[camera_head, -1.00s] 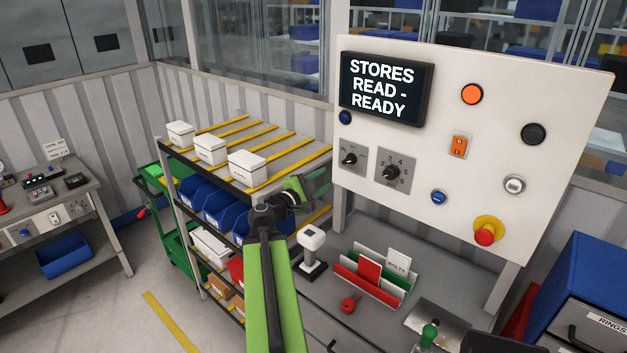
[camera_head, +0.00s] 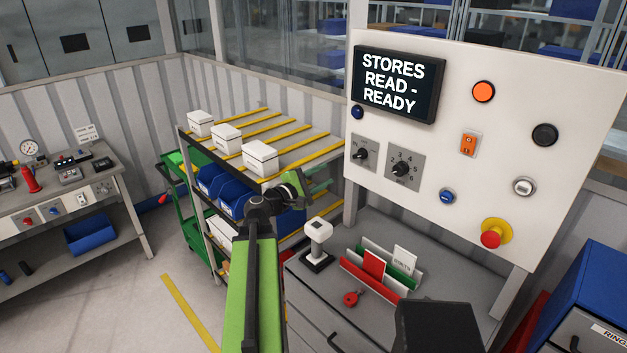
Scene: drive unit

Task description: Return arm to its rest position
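My green arm (camera_head: 253,295) reaches up from the bottom middle of the picture to a dark joint (camera_head: 265,205). Beyond that joint, a green wrist part turns right, in front of the sloped rack. My gripper (camera_head: 318,190) is at the far end, small and partly hidden behind the wrist part. I cannot see its fingertips clearly or any thing held in it. It appears above and left of the white-topped scanner stand (camera_head: 318,232), seemingly apart from it.
A panel (camera_head: 450,110) with a screen (camera_head: 398,83) reading "STORES READ - READY" stands right. The rack (camera_head: 300,152) holds white boxes (camera_head: 260,158) and blue bins (camera_head: 235,195). A card holder (camera_head: 372,278) and red tag (camera_head: 351,299) lie on the bench. A dark block (camera_head: 445,326) fills the lower right.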

